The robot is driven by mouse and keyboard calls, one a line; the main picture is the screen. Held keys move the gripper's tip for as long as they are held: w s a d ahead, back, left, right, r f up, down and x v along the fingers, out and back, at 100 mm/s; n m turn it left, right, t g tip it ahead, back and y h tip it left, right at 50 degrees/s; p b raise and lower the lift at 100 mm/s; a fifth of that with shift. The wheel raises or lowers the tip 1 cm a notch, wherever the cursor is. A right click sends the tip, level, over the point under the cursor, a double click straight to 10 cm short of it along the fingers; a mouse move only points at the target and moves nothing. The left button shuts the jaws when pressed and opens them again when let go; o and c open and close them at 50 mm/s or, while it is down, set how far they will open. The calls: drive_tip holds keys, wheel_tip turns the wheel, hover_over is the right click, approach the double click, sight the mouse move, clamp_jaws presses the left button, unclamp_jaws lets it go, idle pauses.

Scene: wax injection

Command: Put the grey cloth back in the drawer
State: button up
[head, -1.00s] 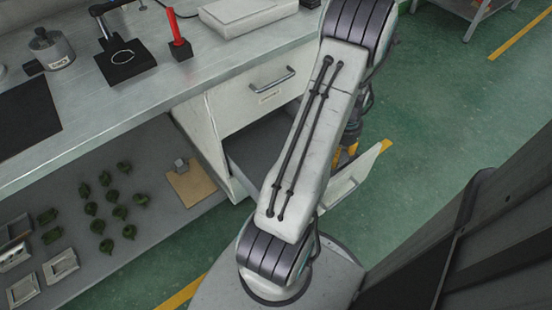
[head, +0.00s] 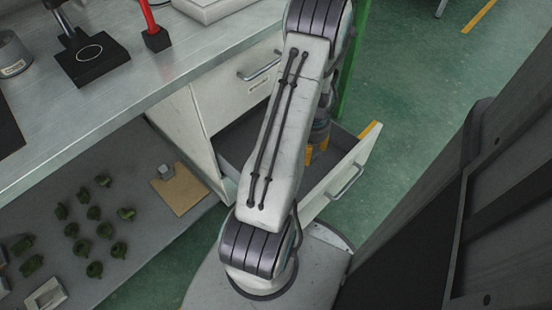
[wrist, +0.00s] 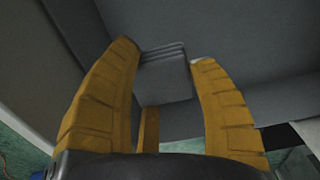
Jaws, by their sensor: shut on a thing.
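The grey cloth (wrist: 165,78) is a folded grey pad with layered edges, seen in the wrist view between the yellow fingers of my gripper (wrist: 165,58). My gripper is shut on it. In the head view my gripper (head: 316,150) shows only partly, over the open drawer; my arm hides the rest, and the cloth cannot be made out there. The lower drawer (head: 364,160) is pulled out, with its white front and handle facing right. Its grey inside is partly hidden by my arm. I cannot tell whether the cloth touches the drawer's bottom.
A shut upper drawer (head: 265,85) with a handle sits above the open one, under the metal bench top (head: 120,100). A lower shelf (head: 150,235) holds several dark green parts and a brown board (head: 182,192).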

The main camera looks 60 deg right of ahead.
drive_tip(key=shift+w+f+b, duration=0.1)
drive_tip(key=shift+f+b, duration=2.6)
drive_tip(key=shift+f, duration=4.05)
drive_tip(key=shift+f, duration=0.1)
drive_tip(key=shift+f, duration=0.1)
drive_tip(key=o, duration=1.2)
wheel_tip(320, 180, up, 12)
drive_tip(key=p, duration=0.5)
drive_tip(key=shift+r, duration=0.2)
